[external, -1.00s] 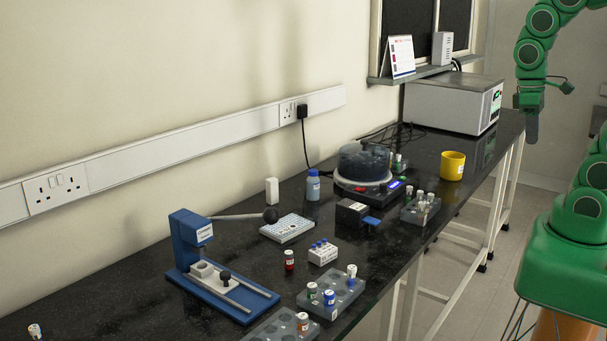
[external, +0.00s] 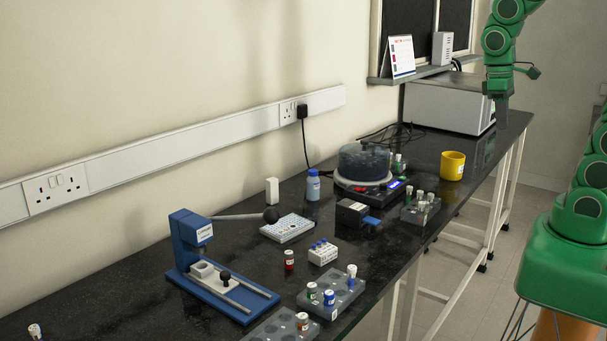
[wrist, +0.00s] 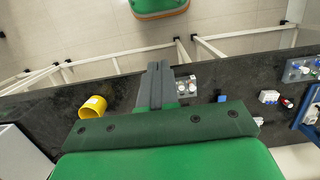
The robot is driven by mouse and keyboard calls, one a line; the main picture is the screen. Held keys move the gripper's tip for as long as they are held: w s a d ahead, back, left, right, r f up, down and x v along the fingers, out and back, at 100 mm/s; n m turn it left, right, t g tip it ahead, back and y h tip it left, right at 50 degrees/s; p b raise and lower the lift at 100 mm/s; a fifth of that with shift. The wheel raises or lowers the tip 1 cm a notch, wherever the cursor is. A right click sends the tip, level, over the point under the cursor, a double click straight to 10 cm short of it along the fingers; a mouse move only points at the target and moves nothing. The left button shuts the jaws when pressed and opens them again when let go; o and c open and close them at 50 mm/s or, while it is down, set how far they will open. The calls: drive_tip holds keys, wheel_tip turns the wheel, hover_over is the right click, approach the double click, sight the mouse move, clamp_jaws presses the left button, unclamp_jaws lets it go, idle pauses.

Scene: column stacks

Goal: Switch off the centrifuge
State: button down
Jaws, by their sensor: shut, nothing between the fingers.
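The centrifuge (external: 364,163) is a round device with a dark translucent lid on a black base, standing mid-bench. A lit blue display (external: 390,185) and a small red spot (external: 361,188) show on its front. My gripper (external: 502,120) points down, well to the right of the centrifuge and above the bench, in front of the large grey box. Its fingers are together with nothing between them, and they also show in the wrist view (wrist: 159,66). I cannot make out the centrifuge in the wrist view; my own gripper body covers much of that picture.
A yellow cup (external: 452,166) and a vial rack (external: 420,210) stand right of the centrifuge. A small black box (external: 352,212) with a blue tab is in front of it. A blue-capped bottle (external: 313,186) is on its left. The large grey box (external: 450,104) stands behind.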

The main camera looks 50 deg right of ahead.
drive_tip(key=w, duration=1.2)
hover_over(361, 188)
drive_tip(key=w, duration=0.3)
wheel_tip(361, 188, down, 11)
drive_tip(key=shift+w+f+g, duration=0.1)
drive_tip(key=shift+w+g, duration=0.2)
drive_tip(key=shift+w, duration=0.1)
drive_tip(key=x, duration=1.4)
